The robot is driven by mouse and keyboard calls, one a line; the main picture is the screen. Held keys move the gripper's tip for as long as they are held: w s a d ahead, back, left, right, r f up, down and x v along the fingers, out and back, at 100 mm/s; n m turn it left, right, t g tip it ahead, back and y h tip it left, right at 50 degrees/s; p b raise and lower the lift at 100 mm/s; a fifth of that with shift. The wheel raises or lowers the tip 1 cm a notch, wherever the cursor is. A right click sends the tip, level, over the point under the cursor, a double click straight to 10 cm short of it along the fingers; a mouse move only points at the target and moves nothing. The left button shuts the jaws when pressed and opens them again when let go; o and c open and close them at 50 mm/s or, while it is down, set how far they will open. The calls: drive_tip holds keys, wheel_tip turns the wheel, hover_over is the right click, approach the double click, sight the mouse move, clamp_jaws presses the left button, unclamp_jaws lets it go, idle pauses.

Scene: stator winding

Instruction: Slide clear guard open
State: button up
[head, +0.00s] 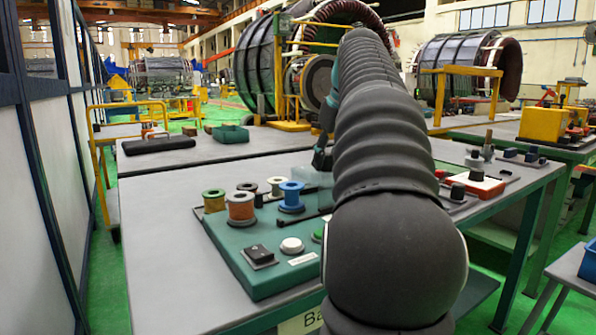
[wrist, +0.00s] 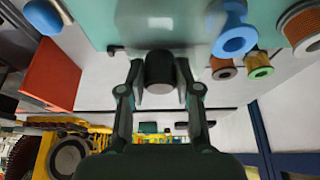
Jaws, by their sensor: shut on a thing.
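The clear guard (head: 318,186) is a pale see-through block on the teal board, partly hidden behind my arm in the head view. In the wrist view it shows as a translucent teal surface (wrist: 150,22). A dark round knob (wrist: 160,68) sits at the guard's edge. My gripper (wrist: 160,74) is shut on this knob, with one finger on each side. In the head view my gripper (head: 322,160) is small and dark at the guard's top, mostly covered by my arm. The guard's right side and its track are hidden there.
Several wire spools, including a blue one (head: 291,196) and a copper one (head: 241,208), stand left of the guard. A black switch (head: 258,255) and a white button (head: 291,245) are at the board's front. A red box (head: 472,186) is at right. The grey table (head: 160,220) is bare at left.

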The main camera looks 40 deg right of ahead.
drive_tip(key=shift+d, duration=1.5)
drive_tip(key=o, duration=0.8)
drive_tip(key=shift+d, duration=0.1)
drive_tip(key=shift+r, duration=3)
